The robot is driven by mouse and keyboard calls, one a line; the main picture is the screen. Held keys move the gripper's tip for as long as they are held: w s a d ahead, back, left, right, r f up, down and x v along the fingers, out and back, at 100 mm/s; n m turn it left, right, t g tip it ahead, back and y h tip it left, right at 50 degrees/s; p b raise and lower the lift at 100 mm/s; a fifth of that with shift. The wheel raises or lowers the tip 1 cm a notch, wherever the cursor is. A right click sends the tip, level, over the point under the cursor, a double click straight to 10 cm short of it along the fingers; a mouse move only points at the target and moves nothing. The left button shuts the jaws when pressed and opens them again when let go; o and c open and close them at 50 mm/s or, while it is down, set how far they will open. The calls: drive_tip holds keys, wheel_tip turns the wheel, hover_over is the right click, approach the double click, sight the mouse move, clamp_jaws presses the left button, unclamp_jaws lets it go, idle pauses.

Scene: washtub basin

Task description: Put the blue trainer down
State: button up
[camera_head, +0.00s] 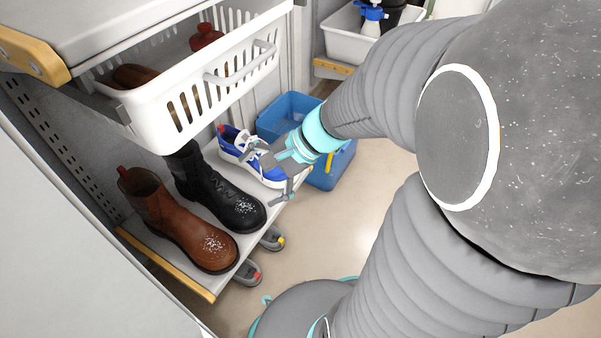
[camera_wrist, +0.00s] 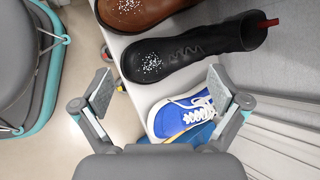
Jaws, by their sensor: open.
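The blue trainer (camera_head: 231,147), with white sole and laces, rests on a low white shelf beside a black boot. It also shows in the wrist view (camera_wrist: 192,108), low and right of centre, partly cut off by my gripper's body. My gripper (camera_head: 268,177) is open at the trainer, covering part of it in the head view. In the wrist view my gripper's two pads (camera_wrist: 161,89) stand wide apart with nothing held between them. Contact between the fingers and the trainer cannot be told.
The black boot (camera_head: 212,188) and a brown boot (camera_head: 163,215) stand on the same shelf. A white basket (camera_head: 205,95) hangs above. A blue bin (camera_head: 290,105) stands behind the shelf's far end. Open floor (camera_head: 345,215) lies to the right.

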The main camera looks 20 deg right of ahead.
drive_tip(key=s+d+r+n+t+h, duration=0.2)
drive_tip(key=s+d+r+n+h, duration=0.2)
drive_tip(key=s+r+n+h, duration=0.4)
drive_tip(key=s+n, duration=0.1)
drive_tip(key=n, duration=0.3)
drive_tip(key=shift+s+d+r+n, duration=0.25)
drive_tip(key=shift+d+r+n, duration=0.05)
drive_tip(key=shift+d+n, duration=0.1)
